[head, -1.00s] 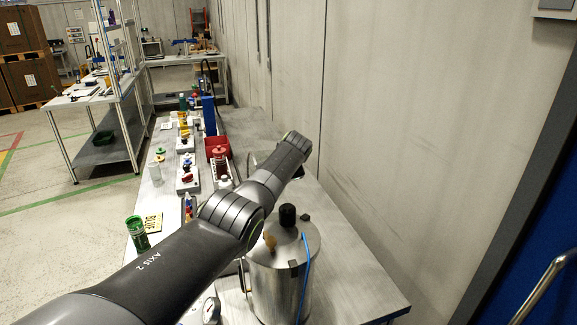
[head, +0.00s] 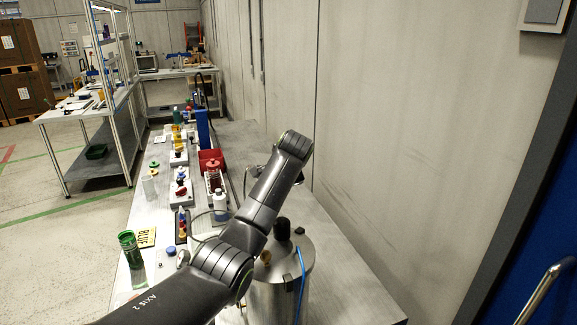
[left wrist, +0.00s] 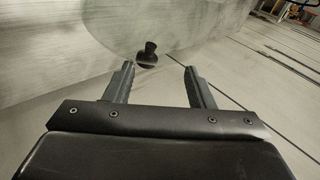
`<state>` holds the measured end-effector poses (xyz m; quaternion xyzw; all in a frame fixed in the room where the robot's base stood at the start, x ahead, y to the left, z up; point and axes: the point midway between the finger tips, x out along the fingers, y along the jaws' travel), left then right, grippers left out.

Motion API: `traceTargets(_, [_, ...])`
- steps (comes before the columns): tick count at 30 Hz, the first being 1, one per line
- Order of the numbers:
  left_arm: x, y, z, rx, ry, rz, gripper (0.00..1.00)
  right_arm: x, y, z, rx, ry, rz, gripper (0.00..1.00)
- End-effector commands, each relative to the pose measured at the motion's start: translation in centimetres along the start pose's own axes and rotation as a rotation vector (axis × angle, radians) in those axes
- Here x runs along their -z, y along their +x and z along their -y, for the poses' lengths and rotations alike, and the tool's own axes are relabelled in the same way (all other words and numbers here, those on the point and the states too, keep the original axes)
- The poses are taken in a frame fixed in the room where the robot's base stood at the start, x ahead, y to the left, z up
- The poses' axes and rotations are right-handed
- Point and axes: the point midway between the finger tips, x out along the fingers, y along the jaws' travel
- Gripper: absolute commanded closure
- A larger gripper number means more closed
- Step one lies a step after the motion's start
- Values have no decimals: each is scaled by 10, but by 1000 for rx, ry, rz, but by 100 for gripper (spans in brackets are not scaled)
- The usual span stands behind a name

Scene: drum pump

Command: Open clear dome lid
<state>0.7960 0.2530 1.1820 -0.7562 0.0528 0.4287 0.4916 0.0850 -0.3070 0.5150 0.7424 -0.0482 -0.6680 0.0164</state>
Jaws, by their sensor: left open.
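In the left wrist view, a faint, see-through round dome lid (left wrist: 165,28) shows at the top, with a dark knob (left wrist: 148,55) on it. My left gripper (left wrist: 158,74) is open and empty. Its two fingers point toward the knob, which appears between and just beyond the fingertips; I see no contact. In the head view, my left arm reaches over the bench toward the wall, and its fingers cannot be made out. The dome lid cannot be made out clearly there behind the arm. My right gripper is not in view.
A metal drum (head: 282,290) with a black cap (head: 283,229) and blue hose (head: 302,270) stands near the arm. A red bin (head: 210,160), bottles, a green container (head: 131,250) and several small items line the bench's left side. The wall borders the bench on the right.

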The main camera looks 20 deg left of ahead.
Motion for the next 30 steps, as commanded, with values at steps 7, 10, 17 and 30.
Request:
traceTargets(7, [1,-40,-2,1,0,-4,50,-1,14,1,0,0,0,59])
traceTargets(10, [0,-57,-3,0,0,-3,50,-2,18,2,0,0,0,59])
traceTargets(17, [0,-85,-2,-1,0,-1,50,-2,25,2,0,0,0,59])
traceTargets(30, [-1,-91,-1,-5,-1,1,59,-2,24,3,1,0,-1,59])
